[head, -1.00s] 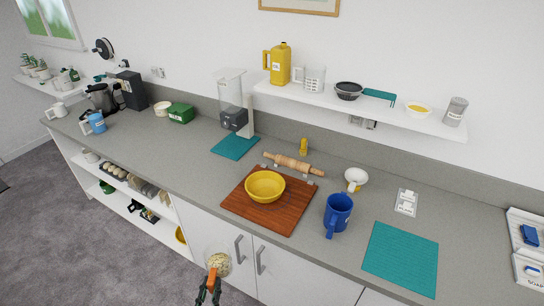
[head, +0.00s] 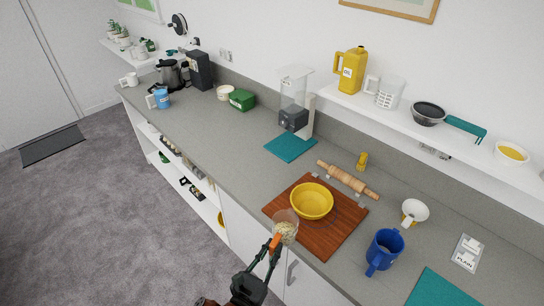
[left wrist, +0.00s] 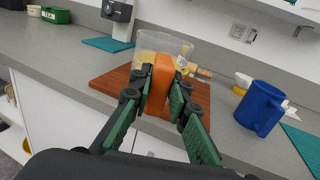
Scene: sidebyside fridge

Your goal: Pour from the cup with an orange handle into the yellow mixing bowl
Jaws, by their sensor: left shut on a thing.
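The clear cup (head: 288,229) holds pale, grainy contents, and its orange handle (head: 275,243) faces me. My left gripper (head: 271,250) is shut on that handle. In the left wrist view the fingers pinch the orange handle (left wrist: 162,82), with the clear cup wall (left wrist: 172,43) behind it. The cup looks about upright, at the front-left edge of the wooden board, just in front of the yellow mixing bowl (head: 312,201). I cannot tell its exact height. The bowl sits on the board and looks empty; in the left wrist view the cup mostly hides it. My right gripper is not in view.
The wooden board (head: 334,239) lies on the grey counter. A rolling pin (head: 347,180) lies behind it, and a blue mug (head: 384,251) stands to its right. A wall shelf (head: 400,113) hangs above the back.

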